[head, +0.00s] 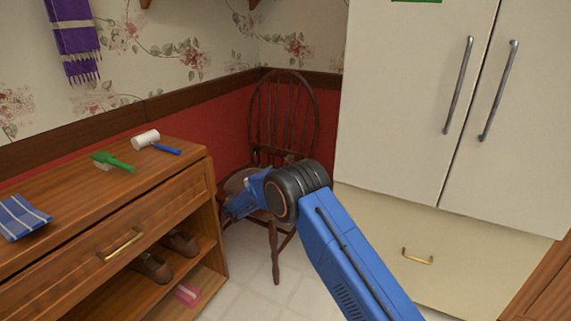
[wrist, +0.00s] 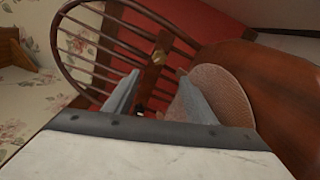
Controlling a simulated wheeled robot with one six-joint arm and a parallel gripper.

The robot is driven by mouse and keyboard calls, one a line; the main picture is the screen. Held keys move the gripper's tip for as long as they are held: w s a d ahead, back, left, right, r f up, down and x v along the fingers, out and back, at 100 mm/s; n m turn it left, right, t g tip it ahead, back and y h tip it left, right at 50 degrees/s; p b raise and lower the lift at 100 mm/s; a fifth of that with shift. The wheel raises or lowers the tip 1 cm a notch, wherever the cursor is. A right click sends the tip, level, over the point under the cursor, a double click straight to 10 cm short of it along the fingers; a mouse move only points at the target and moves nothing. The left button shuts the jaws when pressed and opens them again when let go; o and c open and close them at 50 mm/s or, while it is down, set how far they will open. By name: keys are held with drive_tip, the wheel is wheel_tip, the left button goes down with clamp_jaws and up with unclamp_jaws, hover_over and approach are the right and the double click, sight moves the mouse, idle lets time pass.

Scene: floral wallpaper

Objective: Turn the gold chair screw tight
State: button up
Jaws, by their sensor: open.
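The dark brown wooden chair (head: 257,120) with a spindle back stands in the corner in the head view. In the wrist view the chair's back (wrist: 84,20) fills the upper left, tilted in the picture. The small gold screw (wrist: 158,57) shows on the wider middle slat of the back. I cannot make the screw out in the head view. My gripper (wrist: 158,80) is open and empty, its two fingers pointing toward the slat, with the screw appearing just beyond the gap between them. In the head view my gripper (head: 240,205) is over the chair's seat area.
A round patterned cushion (wrist: 222,92) lies on the seat behind the right finger. A wooden cabinet (head: 185,185) at left holds a white-headed mallet (head: 147,139), a green brush (head: 112,161) and a blue cloth (head: 20,217). A white cupboard (head: 400,110) stands close on the right.

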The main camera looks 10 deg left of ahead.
sight(288, 160)
drive_tip(key=n, duration=0.7)
drive_tip(key=shift+r+n, duration=0.1)
drive_tip(key=shift+n, duration=0.2)
drive_tip(key=n, duration=0.7)
drive_tip(key=shift+s+a, duration=0.1)
drive_tip(key=x, duration=1.7)
drive_tip(key=c, duration=1)
